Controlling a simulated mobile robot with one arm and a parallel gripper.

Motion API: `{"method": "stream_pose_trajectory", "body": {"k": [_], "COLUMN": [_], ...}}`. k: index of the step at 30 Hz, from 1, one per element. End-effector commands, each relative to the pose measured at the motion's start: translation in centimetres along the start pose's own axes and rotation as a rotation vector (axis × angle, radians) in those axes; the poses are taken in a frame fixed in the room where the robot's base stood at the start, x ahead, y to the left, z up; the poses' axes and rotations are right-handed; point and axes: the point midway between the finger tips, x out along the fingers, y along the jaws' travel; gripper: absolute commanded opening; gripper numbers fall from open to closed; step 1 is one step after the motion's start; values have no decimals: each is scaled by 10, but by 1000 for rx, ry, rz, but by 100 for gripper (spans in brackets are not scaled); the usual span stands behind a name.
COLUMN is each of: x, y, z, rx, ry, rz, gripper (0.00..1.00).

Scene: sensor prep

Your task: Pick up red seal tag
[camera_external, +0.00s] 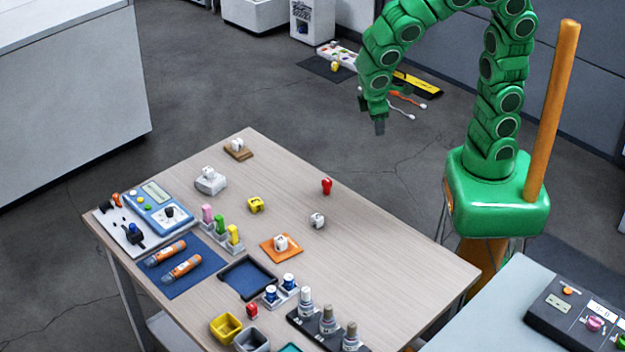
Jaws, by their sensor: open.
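A small red piece (326,186) stands alone near the far right edge of the wooden table (370,262). A second small red piece (252,311) sits near the front, beside a yellow bin. I cannot tell from this view which one is the red seal tag. My gripper (379,126) is open and points down. It is up and to the right of the first red piece in the picture, well apart from it. The fingers are small here, and nothing shows between them.
A yellow piece (255,205) and a white piece (317,220) stand near the first red piece. Bottles on a black rack (299,318) and the yellow bin (225,328) crowd the front. The table's right side is clear.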

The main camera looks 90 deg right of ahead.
Motion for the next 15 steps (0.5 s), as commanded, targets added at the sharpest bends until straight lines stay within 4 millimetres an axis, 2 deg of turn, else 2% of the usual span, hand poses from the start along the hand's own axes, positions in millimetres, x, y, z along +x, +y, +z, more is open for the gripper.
{"method": "stream_pose_trajectory", "body": {"k": [3,15], "x": [18,67], "y": [-4,-16], "z": [-11,-45], "rx": [-53,-243], "ry": [-39,-127], "rz": [71,307], "gripper": [57,57]}}
